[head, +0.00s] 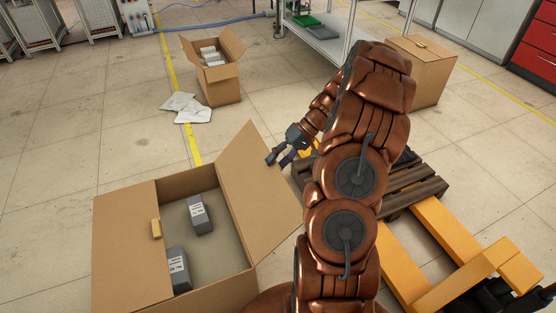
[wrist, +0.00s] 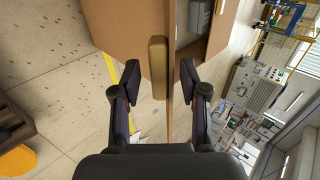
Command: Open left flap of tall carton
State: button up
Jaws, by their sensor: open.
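The large near carton (head: 140,290) stands open at lower left in the head view. Its left flap (head: 125,245) is folded outward, with a tan tab (head: 156,229) at its inner edge. Its right flap (head: 262,190) stands raised and tilted outward. My gripper (head: 278,158) is open beside the right flap's outer upper edge. In the wrist view a flap seen edge-on (wrist: 177,90) and a tan tab (wrist: 157,68) lie between the spread fingers (wrist: 158,75). Contact cannot be told. A closed carton (head: 425,75) with a tan tab stands at back right.
Grey packs (head: 199,213) lie inside the near carton. A smaller open carton (head: 222,90) with pale items stands behind, beside white sheets (head: 187,107) on the floor. A wooden pallet (head: 415,190) and yellow pallet jack (head: 445,240) occupy the right. Floor at left is clear.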

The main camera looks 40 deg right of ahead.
jog(key=shift+c, duration=0.2)
grip_shut()
dwell(0.3)
jog(key=shift+w+a+r+g+h+p, duration=0.15)
jog(key=shift+w+a+r+h+p, duration=0.1)
jog(key=shift+a+r+h, duration=0.45)
jog(key=shift+w+a+r+g+h+p, duration=0.15)
jog(key=shift+a+r+h, duration=0.25)
jog(key=shift+a+r, duration=0.5)
jog(key=shift+w+a+r+h, duration=0.15)
jog(key=shift+a+r+h, duration=0.25)
jog(key=shift+a, duration=0.2)
